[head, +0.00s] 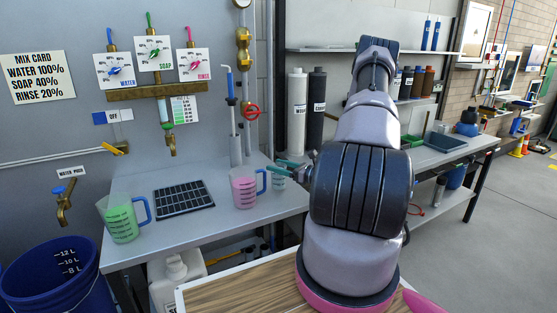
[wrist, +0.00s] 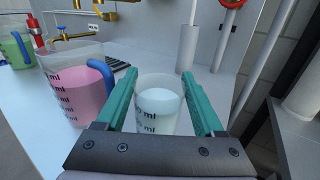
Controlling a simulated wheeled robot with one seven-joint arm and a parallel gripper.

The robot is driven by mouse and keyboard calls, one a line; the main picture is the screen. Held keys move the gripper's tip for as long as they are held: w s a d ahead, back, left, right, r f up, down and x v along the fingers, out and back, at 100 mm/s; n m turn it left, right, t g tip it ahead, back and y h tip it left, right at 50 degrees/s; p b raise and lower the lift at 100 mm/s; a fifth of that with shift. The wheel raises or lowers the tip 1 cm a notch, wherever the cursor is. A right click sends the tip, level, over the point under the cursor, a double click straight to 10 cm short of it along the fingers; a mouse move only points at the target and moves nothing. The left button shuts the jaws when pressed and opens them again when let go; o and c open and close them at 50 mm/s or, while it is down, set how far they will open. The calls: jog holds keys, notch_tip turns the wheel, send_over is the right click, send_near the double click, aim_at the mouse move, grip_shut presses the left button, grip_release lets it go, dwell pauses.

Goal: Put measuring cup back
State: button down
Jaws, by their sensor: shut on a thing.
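My gripper (wrist: 158,76) is shut on a small clear measuring cup (wrist: 157,106) with dark ml marks and pale liquid, one teal finger on each side. The cup is upright. In the head view my gripper (head: 290,168) and this cup (head: 278,181) are at the right end of the grey bench, partly hidden by my arm. A larger measuring cup of pink liquid (head: 243,188) with a blue handle stands just to its left; it also shows in the wrist view (wrist: 72,92). A measuring cup of green liquid (head: 121,220) stands at the bench's left end.
A black drain grid (head: 183,198) lies between the pink and green cups. A brass tap (head: 171,145) and three dials are on the wall above. A grey post (head: 235,135) and red valve (head: 251,112) rise behind the pink cup. A blue bucket (head: 62,280) is at lower left.

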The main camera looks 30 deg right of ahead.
jog(key=shift+f, duration=0.7)
jog(key=shift+f, duration=0.1)
grip_release()
